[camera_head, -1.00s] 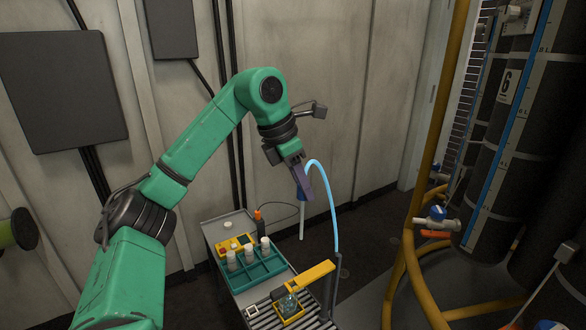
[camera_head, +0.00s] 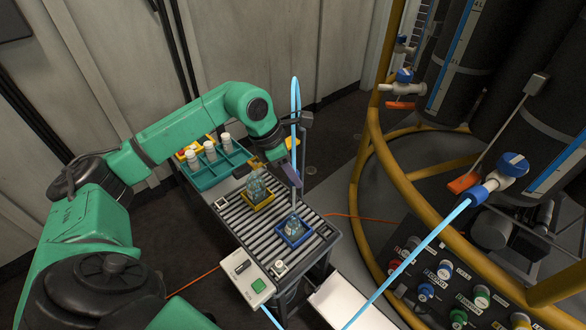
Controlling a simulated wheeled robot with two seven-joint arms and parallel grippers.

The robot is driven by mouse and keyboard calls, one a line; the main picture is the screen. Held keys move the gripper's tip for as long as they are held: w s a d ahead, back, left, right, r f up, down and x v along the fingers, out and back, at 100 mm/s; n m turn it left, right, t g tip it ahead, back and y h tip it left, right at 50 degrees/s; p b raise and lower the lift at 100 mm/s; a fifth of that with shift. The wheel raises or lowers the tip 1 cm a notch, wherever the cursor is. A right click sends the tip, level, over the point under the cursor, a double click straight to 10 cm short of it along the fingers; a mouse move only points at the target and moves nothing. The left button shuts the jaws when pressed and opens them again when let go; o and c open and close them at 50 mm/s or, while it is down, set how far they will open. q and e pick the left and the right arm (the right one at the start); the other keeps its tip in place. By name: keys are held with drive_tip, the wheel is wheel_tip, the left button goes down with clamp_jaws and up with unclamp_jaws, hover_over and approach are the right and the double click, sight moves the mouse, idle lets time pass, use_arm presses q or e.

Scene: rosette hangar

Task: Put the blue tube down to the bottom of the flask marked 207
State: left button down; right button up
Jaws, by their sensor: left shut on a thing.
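My left gripper (camera_head: 292,174) is shut on the blue tube (camera_head: 295,88), over the roller conveyor. The tube loops up above the gripper and back down. A pale tip points down from the gripper toward a clear flask (camera_head: 293,225) in a blue holder; I cannot tell whether it is inside the neck. A second clear flask (camera_head: 256,188) stands in a yellow holder, farther back on the rollers. No number is readable on either flask, so I cannot tell which is 207. My right gripper is not in view.
The roller conveyor (camera_head: 245,225) has a control box with a green button (camera_head: 258,285) at its front. A teal rack (camera_head: 224,166) with white bottles stands behind. At right are yellow pipes (camera_head: 372,150), a blue-handled valve (camera_head: 497,180) with a blue hose, and a connector panel (camera_head: 445,283).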

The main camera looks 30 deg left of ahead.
use_arm(q)
drive_tip(key=shift+f, duration=0.2)
drive_tip(key=shift+f, duration=0.4)
idle(0.4)
drive_tip(key=shift+f+b, duration=0.95)
drive_tip(key=shift+b, duration=0.05)
drive_tip(key=shift+f+b, duration=1.55)
drive_tip(key=shift+f, duration=0.4)
